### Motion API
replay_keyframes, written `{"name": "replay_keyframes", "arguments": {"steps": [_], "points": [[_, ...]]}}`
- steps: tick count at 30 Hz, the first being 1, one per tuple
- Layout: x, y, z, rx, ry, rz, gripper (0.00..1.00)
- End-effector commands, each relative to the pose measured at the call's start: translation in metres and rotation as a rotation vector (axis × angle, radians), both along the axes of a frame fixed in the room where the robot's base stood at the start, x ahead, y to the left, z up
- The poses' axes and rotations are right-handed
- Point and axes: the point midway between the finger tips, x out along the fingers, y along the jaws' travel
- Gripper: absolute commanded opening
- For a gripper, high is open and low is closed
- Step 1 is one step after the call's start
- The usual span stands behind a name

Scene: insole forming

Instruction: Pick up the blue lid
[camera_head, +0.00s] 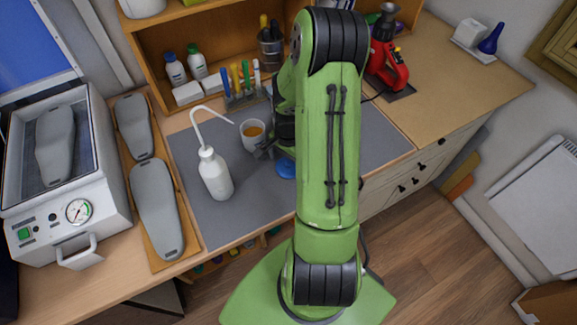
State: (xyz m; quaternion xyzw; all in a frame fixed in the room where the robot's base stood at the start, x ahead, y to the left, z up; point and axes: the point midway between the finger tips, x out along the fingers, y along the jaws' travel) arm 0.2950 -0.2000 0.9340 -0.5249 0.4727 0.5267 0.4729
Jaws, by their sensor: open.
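A blue lid (286,168) lies on the grey mat (265,208) beside my arm, which hides its right part. My gripper (262,151) is open, pointing down and left just above and left of the lid in the picture. It is close to a white cup (251,142) with amber contents. I cannot tell whether the gripper touches the cup. My green arm hides part of the gripper and the mat behind it.
A white squeeze bottle (215,174) with a bent spout stands left of the cup. A pen rack (245,100) and wooden shelf are behind. Grey insole forms (156,205) and a pressing machine (110,190) are on the left. The mat's front is clear.

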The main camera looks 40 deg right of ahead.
Motion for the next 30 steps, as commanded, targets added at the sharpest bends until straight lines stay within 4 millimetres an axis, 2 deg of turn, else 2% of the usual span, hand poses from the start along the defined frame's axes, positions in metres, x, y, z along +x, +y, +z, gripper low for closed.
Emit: {"name": "replay_keyframes", "arguments": {"steps": [5, 6, 15, 23, 26, 30], "points": [[0.0, 0.0, -0.001, -0.001, -0.001, 0.0, 1.0], [0.0, 0.0, 0.0, -0.001, -0.001, 0.0, 0.97], [0.0, 0.0, 0.0, -0.001, -0.001, 0.0, 0.51], [0.0, 0.0, 0.002, -0.002, -0.001, 0.0, 0.5], [0.001, -0.001, 0.016, -0.006, -0.004, 0.0, 0.5], [0.002, -0.001, 0.054, -0.007, -0.007, 0.001, 0.5]]}}
